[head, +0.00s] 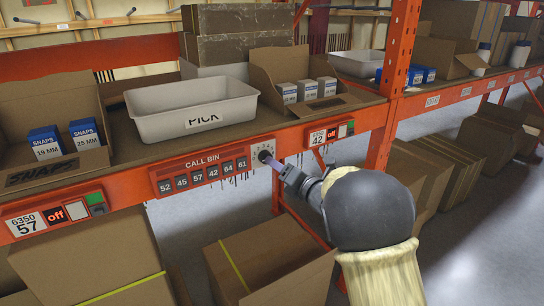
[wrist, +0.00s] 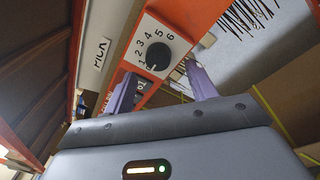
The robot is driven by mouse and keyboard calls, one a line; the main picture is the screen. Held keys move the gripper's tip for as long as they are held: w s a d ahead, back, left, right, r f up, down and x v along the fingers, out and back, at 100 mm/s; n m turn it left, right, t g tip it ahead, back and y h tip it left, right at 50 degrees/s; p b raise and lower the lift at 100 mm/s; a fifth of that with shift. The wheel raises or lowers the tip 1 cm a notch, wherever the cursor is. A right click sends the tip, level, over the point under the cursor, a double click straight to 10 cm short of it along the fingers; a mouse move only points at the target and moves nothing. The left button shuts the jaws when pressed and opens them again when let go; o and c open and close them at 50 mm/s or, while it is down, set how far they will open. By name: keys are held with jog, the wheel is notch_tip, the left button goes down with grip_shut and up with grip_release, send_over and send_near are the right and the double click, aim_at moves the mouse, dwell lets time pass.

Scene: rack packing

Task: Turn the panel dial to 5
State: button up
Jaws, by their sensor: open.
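In the head view the knob (head: 265,156) is at the right end of the red CALL BIN panel (head: 203,166). My gripper (wrist: 160,70) is open, with purple fingers on either side below the knob. Contact cannot be told. My gripper also shows in the head view (head: 281,168).
The panel is on the orange shelf beam, with several numbered buttons (head: 196,178) left of the dial. A red label unit (head: 329,134) marked 42 is just to its right. A white PICK bin (head: 192,107) stands above. Cardboard boxes (head: 262,255) are below.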

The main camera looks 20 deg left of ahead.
jog(key=p+x, duration=0.1)
jog(key=x, duration=0.3)
jog(key=shift+a, duration=0.2)
jog(key=c, duration=1)
